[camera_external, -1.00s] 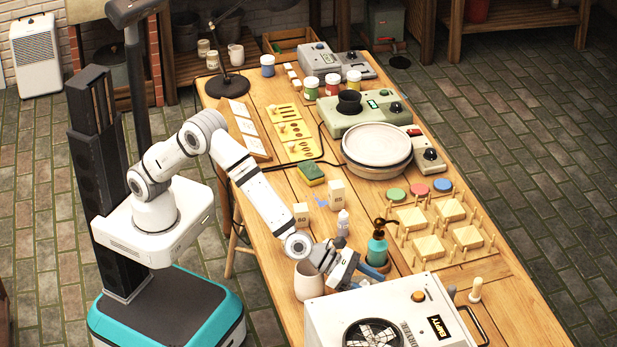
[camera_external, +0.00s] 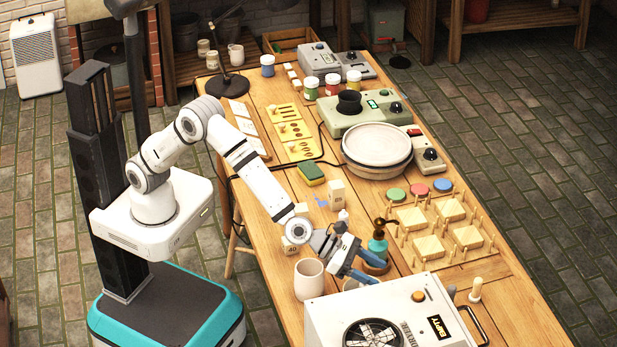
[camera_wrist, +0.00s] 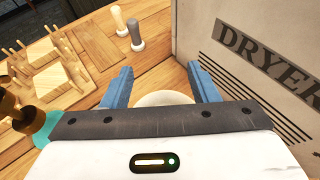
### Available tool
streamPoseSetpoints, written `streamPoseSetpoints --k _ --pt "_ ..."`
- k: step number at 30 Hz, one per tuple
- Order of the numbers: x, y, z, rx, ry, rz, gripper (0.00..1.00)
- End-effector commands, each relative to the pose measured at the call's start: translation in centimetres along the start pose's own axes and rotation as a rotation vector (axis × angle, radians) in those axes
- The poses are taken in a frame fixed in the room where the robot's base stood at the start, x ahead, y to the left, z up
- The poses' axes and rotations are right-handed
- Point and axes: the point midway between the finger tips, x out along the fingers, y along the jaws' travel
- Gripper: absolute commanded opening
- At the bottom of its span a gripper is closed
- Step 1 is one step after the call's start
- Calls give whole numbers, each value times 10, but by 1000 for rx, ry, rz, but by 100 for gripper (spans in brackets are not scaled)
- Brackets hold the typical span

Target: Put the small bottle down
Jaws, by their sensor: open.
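My gripper (camera_external: 375,272) is open, with its blue fingers over the table between the teal pump bottle and the dryer. In the wrist view, the gripper (camera_wrist: 159,72) has its fingers wide apart. A pale rounded thing (camera_wrist: 165,98) shows low between them, mostly hidden by the gripper body; I cannot tell what it is. A small white bottle (camera_external: 343,215) stands behind my wrist in the external view, with only its top showing. The teal pump bottle (camera_external: 377,251) stands just beyond the fingers, and its teal side shows at the left of the wrist view (camera_wrist: 45,130).
The dryer box (camera_external: 390,310) stands close to the fingers and fills the right of the wrist view. A white mug (camera_external: 309,279) stands below my wrist.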

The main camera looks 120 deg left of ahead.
Motion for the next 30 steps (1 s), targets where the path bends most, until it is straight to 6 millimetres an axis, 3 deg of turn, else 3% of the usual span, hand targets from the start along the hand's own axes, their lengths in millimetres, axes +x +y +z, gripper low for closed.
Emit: streamPoseSetpoints --k 1,3,12,17,20,24,30 --pt "-5 0 13 -1 -1 0 54" --pt "-8 0 19 -1 -1 0 54" --pt "-9 1 20 -6 0 3 54" --pt "-33 25 41 -161 -3 62 54" --pt "-70 59 60 -388 -3 150 54" --pt "-136 114 74 -780 -3 309 54" --pt "-239 172 59 -1329 -1 552 54"
